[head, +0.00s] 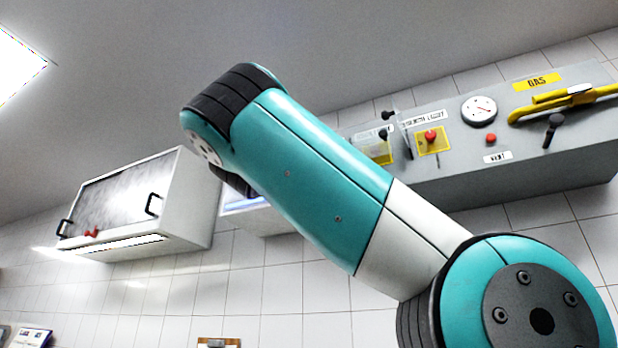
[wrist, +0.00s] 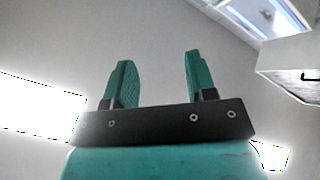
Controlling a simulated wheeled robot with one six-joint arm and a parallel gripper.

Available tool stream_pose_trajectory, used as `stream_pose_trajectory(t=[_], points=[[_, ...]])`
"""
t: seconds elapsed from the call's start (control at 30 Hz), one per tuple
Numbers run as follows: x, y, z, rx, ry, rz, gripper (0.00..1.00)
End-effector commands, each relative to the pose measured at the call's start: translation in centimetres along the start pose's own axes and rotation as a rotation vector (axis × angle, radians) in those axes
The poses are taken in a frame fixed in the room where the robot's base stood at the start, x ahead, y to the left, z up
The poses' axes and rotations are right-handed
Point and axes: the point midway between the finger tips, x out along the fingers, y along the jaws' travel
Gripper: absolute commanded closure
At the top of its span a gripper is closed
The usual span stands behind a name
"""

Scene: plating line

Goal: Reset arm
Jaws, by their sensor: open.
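My gripper (wrist: 158,80) shows in the wrist view with its two teal fingers standing apart. It is open, and nothing is between the fingers. Behind it is plain grey ceiling or wall. In the head view my teal and white arm rises from the lower right to the upper left across the middle. The gripper itself is hidden or out of sight there.
A grey panel (head: 590,135) with a gauge (head: 479,111), a yellow lever (head: 560,102) and red buttons is on the tiled wall at right, partly behind my arm. A white cabinet (head: 190,205) hangs at left. A clipboard (head: 218,342) shows at the bottom.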

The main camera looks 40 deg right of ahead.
Motion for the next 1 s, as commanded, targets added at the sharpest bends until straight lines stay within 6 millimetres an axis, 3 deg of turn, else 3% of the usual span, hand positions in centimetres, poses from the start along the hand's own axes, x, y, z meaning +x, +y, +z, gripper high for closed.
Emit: stream_pose_trajectory(t=[0.47,0.57,0.67,0.77,0.87,1.0], points=[[0.1,0.0,0.0,0.001,0.001,0.0,0.49],[0.0,-0.9,-0.6,0.023,0.033,-0.027,0.49],[-0.5,-4.2,-2.3,0.102,0.134,-0.134,0.49],[-2.7,-10.2,-4.2,0.208,0.271,-0.363,0.49],[-6.9,-16.9,-4.5,0.289,0.356,-0.669,0.49],[-14.8,-24.4,-1.3,0.323,0.344,-1.099,0.49]])
